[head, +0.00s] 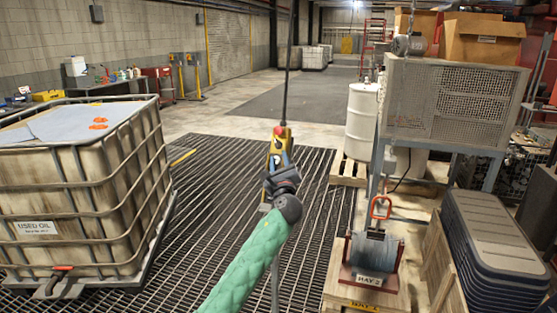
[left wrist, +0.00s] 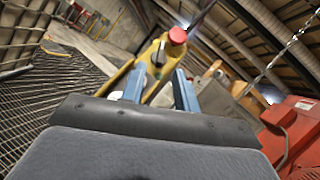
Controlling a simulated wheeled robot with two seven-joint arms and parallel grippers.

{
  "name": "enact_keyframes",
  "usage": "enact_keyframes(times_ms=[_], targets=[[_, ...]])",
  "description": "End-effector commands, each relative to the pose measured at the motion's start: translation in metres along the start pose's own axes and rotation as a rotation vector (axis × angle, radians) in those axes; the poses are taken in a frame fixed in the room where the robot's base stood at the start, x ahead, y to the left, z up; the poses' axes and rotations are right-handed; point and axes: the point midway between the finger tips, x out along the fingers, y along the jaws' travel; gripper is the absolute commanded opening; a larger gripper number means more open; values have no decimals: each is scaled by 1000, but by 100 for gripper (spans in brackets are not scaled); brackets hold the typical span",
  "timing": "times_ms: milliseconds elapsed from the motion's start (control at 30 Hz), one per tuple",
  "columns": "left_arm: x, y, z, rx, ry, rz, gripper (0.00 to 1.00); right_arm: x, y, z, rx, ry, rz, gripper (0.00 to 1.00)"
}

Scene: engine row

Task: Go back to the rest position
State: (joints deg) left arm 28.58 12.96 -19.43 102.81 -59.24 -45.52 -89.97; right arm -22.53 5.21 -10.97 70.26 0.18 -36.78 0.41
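A yellow control pendant (head: 279,146) with a red button hangs from a black cable in the middle of the head view. My left gripper (head: 277,160), on the green-sleeved arm, is right at it and overlaps its body. In the left wrist view the two blue-grey fingers (left wrist: 160,92) stand apart. The pendant (left wrist: 154,58) shows between and beyond them, with yellow also outside the left finger. I see no clear grip, and contact cannot be made out. My right gripper is not in view.
A caged used-oil tank (head: 90,190) stands at left. At right are a mesh-sided machine (head: 450,100), a white drum (head: 361,120), a tray-like stand (head: 375,255) on a wooden crate and stacked dark lids (head: 495,245). The floor grating (head: 215,220) between them is clear.

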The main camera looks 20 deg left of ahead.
Motion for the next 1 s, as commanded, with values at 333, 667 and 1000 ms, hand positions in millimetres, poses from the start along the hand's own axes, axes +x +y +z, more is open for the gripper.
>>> enact_keyframes(times_ms=[333,667,1000], targets=[[-8,0,0,0,0,0,31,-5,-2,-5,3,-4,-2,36],[-29,19,-17,-93,49,42,31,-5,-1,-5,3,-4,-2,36],[-139,103,-82,-558,249,308,31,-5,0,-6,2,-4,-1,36]])
